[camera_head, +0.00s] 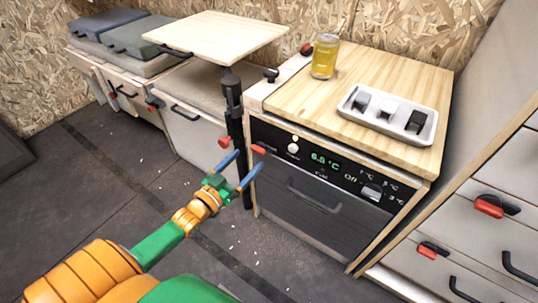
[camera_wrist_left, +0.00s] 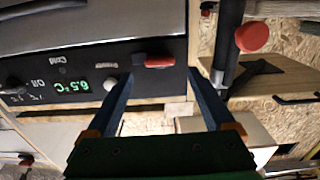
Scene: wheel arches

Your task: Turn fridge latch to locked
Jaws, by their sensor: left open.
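The fridge (camera_head: 325,212) has a dark front with a panel reading about 6.5 °C. Its latch (camera_head: 258,149) has a red handle at the panel's upper left corner; in the left wrist view the red latch (camera_wrist_left: 160,61) lies roughly level on a black mount. My left gripper (camera_head: 250,158) is open and empty, its blue fingers pointing toward the latch. In the left wrist view the fingertips (camera_wrist_left: 161,75) lie on either side of the latch in the picture; I cannot tell whether they touch it. My right gripper is not in view.
A black table post (camera_head: 235,110) with a red knob (camera_head: 224,142) stands just left of the latch. A yellow can (camera_head: 325,56) and a white tray (camera_head: 351,113) sit on the wooden fridge top (camera_head: 290,92). Drawers (camera_head: 440,262) stand at right. The dark floor (camera_head: 75,225) is open at left.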

